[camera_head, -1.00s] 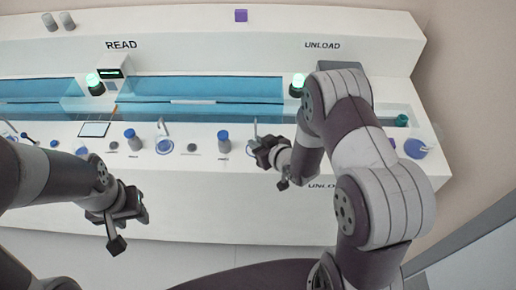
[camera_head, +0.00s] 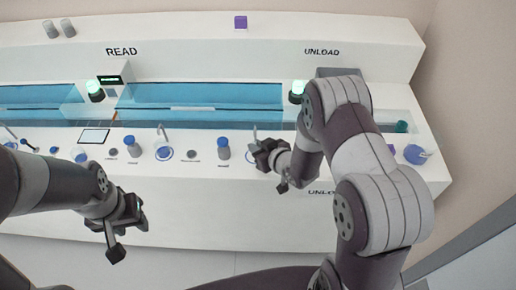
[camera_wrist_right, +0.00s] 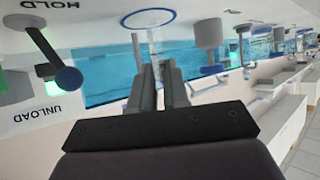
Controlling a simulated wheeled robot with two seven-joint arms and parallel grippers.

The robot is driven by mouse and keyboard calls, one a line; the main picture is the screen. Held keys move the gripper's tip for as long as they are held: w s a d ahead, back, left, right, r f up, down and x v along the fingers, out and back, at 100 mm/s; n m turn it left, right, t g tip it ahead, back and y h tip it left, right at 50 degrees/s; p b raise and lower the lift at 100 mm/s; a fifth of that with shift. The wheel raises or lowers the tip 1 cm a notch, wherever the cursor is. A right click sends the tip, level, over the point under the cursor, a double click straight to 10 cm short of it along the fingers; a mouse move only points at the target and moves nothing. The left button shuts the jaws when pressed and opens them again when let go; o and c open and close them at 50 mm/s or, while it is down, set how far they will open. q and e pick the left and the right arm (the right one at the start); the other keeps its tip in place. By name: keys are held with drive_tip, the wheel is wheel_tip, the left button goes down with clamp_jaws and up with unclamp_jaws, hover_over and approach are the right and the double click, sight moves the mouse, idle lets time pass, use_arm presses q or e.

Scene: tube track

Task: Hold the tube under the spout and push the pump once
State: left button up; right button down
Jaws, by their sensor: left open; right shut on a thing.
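My right gripper (camera_head: 262,154) is shut on a thin, clear tube (camera_wrist_right: 154,42) at the front of the white bench, right of a blue-capped grey bottle (camera_head: 223,149). In the right wrist view the fingers (camera_wrist_right: 160,82) point toward a blue ring marked HOLD (camera_wrist_right: 150,18). The tube's grip is partly hidden by the fingers. My left gripper (camera_head: 125,213) is open and empty in front of the bench, low on the left. I cannot tell for sure which part is the spout or pump.
Another blue-capped bottle (camera_head: 129,146) and a blue ring with a thin upright part (camera_head: 163,151) stand along the bench front. A blue knob (camera_head: 416,153) is at the far right. A blue channel (camera_head: 200,95) runs behind. The floor in front is clear.

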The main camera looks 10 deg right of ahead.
drive_tip(key=shift+w+d, duration=0.1)
drive_tip(key=shift+w, duration=0.25)
drive_tip(key=shift+w+d, duration=0.15)
drive_tip(key=shift+w, duration=0.4)
